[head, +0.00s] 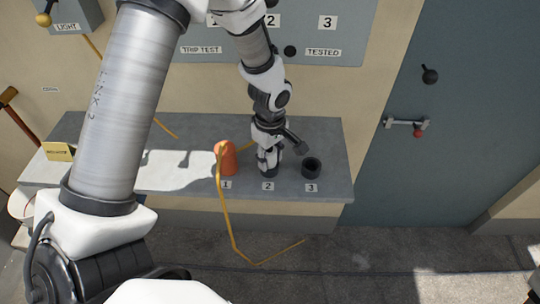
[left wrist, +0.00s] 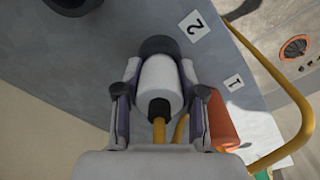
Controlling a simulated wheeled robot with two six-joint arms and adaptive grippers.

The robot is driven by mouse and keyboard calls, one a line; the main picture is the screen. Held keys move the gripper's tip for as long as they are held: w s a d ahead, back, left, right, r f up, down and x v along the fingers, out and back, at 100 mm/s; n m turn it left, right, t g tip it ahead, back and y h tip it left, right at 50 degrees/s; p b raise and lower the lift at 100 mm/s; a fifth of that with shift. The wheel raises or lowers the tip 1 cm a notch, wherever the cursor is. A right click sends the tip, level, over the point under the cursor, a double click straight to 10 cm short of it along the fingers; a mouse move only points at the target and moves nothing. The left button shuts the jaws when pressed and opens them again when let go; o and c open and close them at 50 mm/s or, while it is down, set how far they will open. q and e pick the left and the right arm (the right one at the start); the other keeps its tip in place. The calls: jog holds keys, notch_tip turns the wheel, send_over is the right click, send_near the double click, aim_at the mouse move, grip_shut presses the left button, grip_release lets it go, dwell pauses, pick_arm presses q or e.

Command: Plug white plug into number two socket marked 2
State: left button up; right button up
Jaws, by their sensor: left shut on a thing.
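The white plug (left wrist: 160,78) is between the fingers of my left gripper (left wrist: 159,88), with its black collar and yellow cable toward the camera. My left gripper (head: 267,168) is shut on it, pointing down over the ledge behind label 2 (head: 268,186). The number two socket (left wrist: 159,45) shows as a dark ring right at the plug's far end; whether the plug is inside it I cannot tell. Label 2 (left wrist: 195,26) lies beside it. In the head view the gripper hides that socket and most of the plug. My right gripper is not in view.
An orange plug (head: 228,158) stands behind label 1 (head: 227,184), with a yellow cable hanging over the ledge front. The dark socket 3 (head: 312,167) looks empty. A yellow block (head: 58,152) stands on the ledge (head: 330,135) at left. A grey panel (head: 340,50) is behind.

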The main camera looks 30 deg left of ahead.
pick_arm(q)
jog(key=o, duration=1.3)
notch_tip(320, 180, up, 12)
